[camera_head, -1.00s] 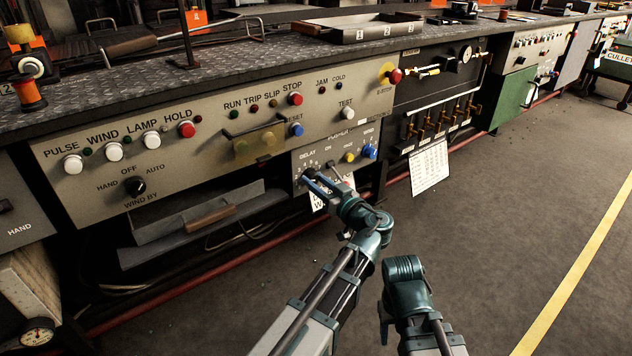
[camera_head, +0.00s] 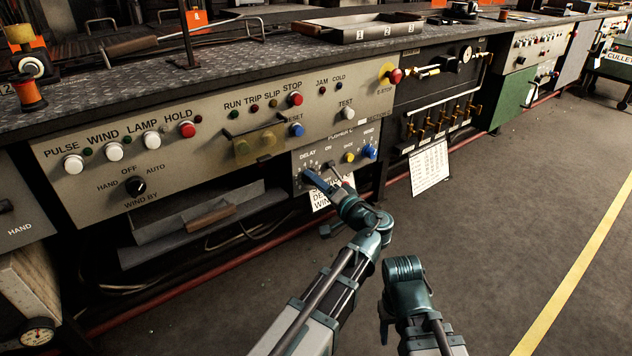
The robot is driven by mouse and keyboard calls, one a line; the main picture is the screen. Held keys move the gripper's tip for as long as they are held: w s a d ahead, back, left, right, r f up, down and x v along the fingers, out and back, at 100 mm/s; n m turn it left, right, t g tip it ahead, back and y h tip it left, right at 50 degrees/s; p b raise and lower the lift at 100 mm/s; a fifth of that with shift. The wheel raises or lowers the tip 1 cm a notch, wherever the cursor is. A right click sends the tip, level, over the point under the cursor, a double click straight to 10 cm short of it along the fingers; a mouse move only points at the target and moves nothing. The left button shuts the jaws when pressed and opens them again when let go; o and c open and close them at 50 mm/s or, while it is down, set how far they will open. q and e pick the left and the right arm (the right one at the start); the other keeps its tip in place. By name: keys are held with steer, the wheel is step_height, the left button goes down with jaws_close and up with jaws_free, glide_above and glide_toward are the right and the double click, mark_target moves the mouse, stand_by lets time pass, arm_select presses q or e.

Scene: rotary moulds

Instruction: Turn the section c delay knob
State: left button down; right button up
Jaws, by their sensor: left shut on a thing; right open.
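The section c panel (camera_head: 343,139) is a small grey plate at the lower right of the long control console. Its DELAY label (camera_head: 308,154) shows, with tick marks below it. My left gripper (camera_head: 307,173) reaches up to the spot under that label and is shut on the delay knob. The knob itself is mostly hidden by the fingers. My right gripper (camera_head: 384,328) is low in the picture, open and away from the panel; its fingers are small and partly hidden.
Beside the delay knob are a small switch (camera_head: 331,166), a yellow button (camera_head: 348,157) and a blue WIND knob (camera_head: 369,151). A white paper label (camera_head: 320,202) hangs below, partly behind my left arm. A drawer-like tray (camera_head: 205,220) juts out left. The floor to the right is clear.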

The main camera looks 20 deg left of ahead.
arm_select(q)
steer(key=m, duration=2.3)
steer(key=shift+m, duration=0.3)
stand_by(0.4)
steer(key=shift+c, duration=2.3)
jaws_free()
steer(key=shift+d, duration=0.1)
